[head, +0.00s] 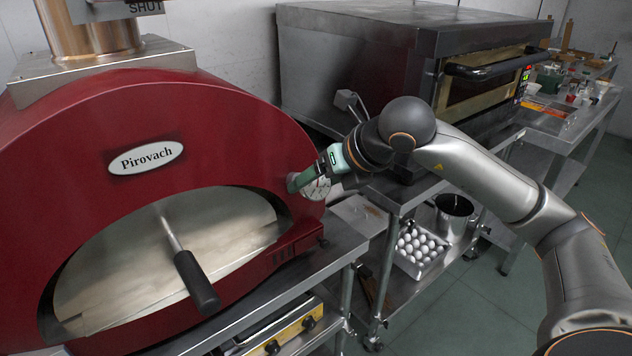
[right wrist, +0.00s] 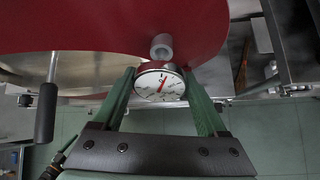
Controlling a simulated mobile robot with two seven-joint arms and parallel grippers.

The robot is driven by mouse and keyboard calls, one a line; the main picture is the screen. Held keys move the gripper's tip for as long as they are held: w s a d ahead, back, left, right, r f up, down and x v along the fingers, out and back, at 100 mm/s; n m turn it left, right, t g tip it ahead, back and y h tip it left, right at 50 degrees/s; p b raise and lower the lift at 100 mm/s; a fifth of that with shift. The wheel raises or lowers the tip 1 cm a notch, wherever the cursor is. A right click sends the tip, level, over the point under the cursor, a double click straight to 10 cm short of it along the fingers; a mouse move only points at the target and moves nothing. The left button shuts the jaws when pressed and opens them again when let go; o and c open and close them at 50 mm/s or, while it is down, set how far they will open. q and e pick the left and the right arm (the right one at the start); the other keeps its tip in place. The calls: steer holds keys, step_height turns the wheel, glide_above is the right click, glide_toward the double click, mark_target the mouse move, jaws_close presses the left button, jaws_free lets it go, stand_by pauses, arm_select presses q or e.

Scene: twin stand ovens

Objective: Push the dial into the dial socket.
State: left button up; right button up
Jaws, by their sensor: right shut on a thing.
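The dial (right wrist: 160,87) is a round white-faced gauge with a red needle and a dark red rim. It sits between the green fingers of my right gripper (right wrist: 158,76), which is shut on it. In the head view the dial (head: 318,190) shows beside the right gripper (head: 325,172), close to the front right of the red oven. The dial socket (right wrist: 162,46) is a short grey cylinder on the oven's red front, just beyond the dial. Whether dial and socket touch I cannot tell. The head view hardly shows the socket behind the fingers. My left gripper is not in view.
The red oven (head: 190,110) has a closed metal door with a black handle (head: 197,283) sticking out. A steel oven (head: 350,60) stands behind on a steel stand. An egg tray (head: 420,246) and a pot (head: 454,215) sit on the lower shelf.

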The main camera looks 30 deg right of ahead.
steer(key=shift+w+a+f, duration=0.1)
steer(key=shift+w+f, duration=0.15)
steer(key=shift+w, duration=0.35)
steer(key=shift+w+f, duration=0.25)
steer(key=shift+w, duration=0.35)
steer(key=shift+w+a+f, duration=0.1)
steer(key=shift+w+f, duration=0.15)
steer(key=shift+w, duration=0.35)
steer(key=o, duration=1.3)
steer(key=shift+d, duration=0.1)
steer(key=shift+s, duration=0.1)
steer(key=shift+s+r, duration=0.1)
steer(key=shift+r, duration=0.15)
steer(key=b+v, duration=0.1)
steer(key=v, duration=1.1)
steer(key=shift+d, duration=0.15)
steer(key=shift+f, duration=0.15)
